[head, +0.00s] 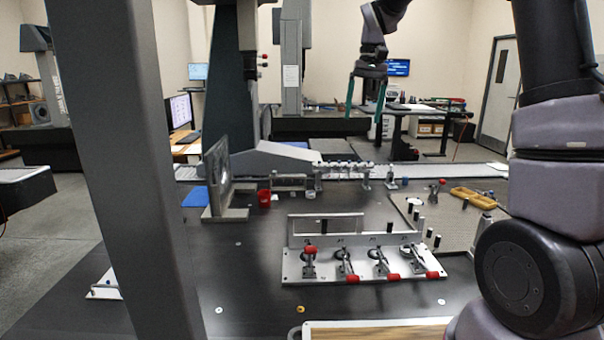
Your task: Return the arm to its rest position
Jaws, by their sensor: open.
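My gripper (366,97) hangs in the air in the upper middle of the head view, above the far part of the dark table. Its two green-edged fingers point down and stand apart, with nothing between them. My arm runs from the right side of the view up past the top edge and comes down again to the gripper. The gripper is clear of the table and of the fixtures below it.
A fixture plate with red-tipped clamps (364,265) stands mid-table on the dark table (245,290). A grey pillar (125,150) blocks the left.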

